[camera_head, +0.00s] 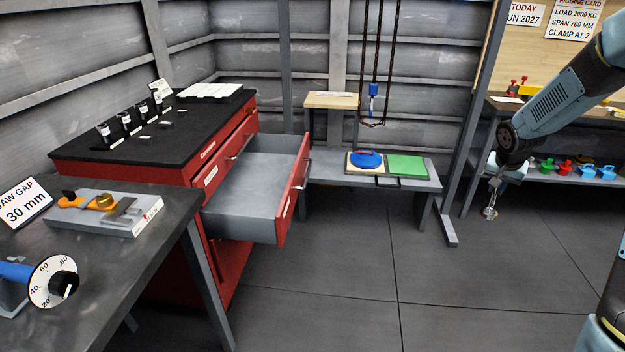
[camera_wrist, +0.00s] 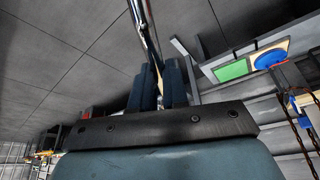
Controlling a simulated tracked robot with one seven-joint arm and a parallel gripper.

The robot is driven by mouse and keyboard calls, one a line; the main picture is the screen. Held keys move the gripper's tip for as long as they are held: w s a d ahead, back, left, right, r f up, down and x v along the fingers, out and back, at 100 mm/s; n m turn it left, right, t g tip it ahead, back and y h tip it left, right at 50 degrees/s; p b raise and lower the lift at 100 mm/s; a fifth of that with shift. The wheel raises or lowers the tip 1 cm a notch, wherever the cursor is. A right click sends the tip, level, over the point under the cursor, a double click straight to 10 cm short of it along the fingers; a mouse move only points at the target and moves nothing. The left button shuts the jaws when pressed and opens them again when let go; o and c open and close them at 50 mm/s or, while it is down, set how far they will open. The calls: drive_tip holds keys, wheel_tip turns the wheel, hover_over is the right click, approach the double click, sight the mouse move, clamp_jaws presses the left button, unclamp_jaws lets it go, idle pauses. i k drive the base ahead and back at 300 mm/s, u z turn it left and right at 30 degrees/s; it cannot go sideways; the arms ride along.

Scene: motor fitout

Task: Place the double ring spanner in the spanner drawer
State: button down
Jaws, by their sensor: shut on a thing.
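My gripper (camera_head: 496,182) hangs at the right of the head view, over the floor and well apart from the red cabinet. In the wrist view, its two dark fingers (camera_wrist: 160,72) are shut on a thin metal tool, the double ring spanner (camera_wrist: 148,32). The spanner reaches out beyond the fingertips, and its far end is cut off by the picture edge. In the head view it is small and hangs down below the gripper (camera_head: 490,211). A grey-lined drawer (camera_head: 247,192) of the red cabinet stands open and looks empty. Its label is too small to read.
The red cabinet (camera_head: 125,165) has a black top with several small labelled items. A dark workbench (camera_head: 120,285) stands front left. A low bench (camera_head: 425,184) with a blue disc (camera_head: 367,159) and a green plate (camera_head: 407,166) stands behind the drawer. The middle floor is clear.

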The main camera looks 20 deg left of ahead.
sight(260, 199)
drive_tip(key=i, duration=1.15)
drive_tip(key=u, duration=0.25)
